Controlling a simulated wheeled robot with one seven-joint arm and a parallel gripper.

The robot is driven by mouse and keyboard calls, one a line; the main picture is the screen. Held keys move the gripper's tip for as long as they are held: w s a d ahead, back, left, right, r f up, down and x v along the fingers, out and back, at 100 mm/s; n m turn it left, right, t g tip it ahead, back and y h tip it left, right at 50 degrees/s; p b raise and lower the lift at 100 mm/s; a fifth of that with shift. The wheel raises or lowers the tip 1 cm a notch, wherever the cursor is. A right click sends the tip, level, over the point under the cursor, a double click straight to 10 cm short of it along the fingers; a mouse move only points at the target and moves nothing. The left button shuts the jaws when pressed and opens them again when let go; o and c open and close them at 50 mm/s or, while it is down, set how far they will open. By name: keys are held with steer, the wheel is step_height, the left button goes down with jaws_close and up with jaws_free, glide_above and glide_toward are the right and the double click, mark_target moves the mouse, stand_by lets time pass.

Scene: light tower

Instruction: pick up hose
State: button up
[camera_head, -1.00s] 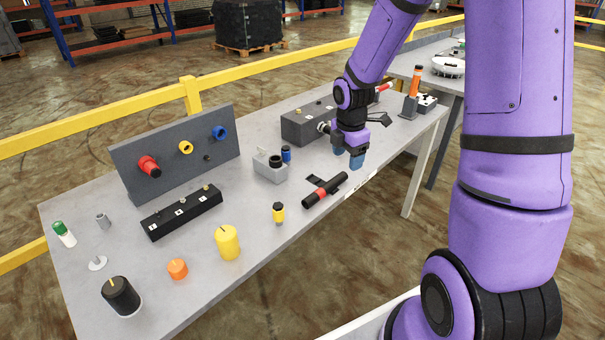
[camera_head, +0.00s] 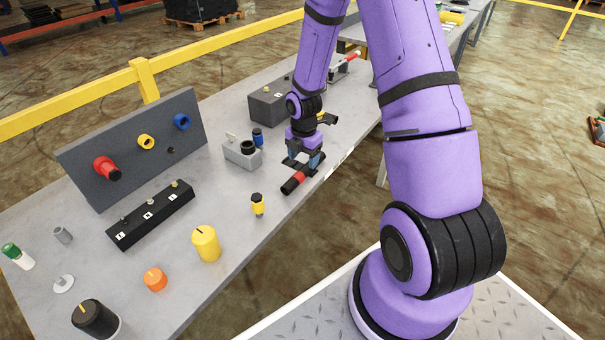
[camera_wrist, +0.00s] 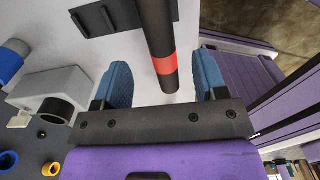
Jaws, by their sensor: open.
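The hose is most likely the black tube with a red band (camera_head: 292,185). It lies on the table near the front edge, partly hidden under my gripper in the head view. My gripper (camera_head: 304,162) is low over it, pointing down. In the wrist view the tube (camera_wrist: 157,30) runs between the two blue fingers of my gripper (camera_wrist: 163,66). The red band is level with the fingers. There are gaps on both sides, so the fingers are open and not touching it. A flat black piece (camera_wrist: 105,15) lies beside the tube.
A grey block with a black ring (camera_head: 242,152) and a blue cylinder (camera_head: 257,137) stand to the left. A small yellow and black piece (camera_head: 258,204) stands nearer. A grey box (camera_head: 268,107) is behind my gripper. A yellow rail (camera_head: 215,47) runs along the far side.

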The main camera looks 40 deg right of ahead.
mark_target(303, 170)
steer(key=f, duration=0.4)
steer(key=shift+s+a+f, duration=0.1)
steer(key=shift+a+f, duration=0.1)
steer(key=shift+f, duration=0.2)
steer(key=c, duration=1.1)
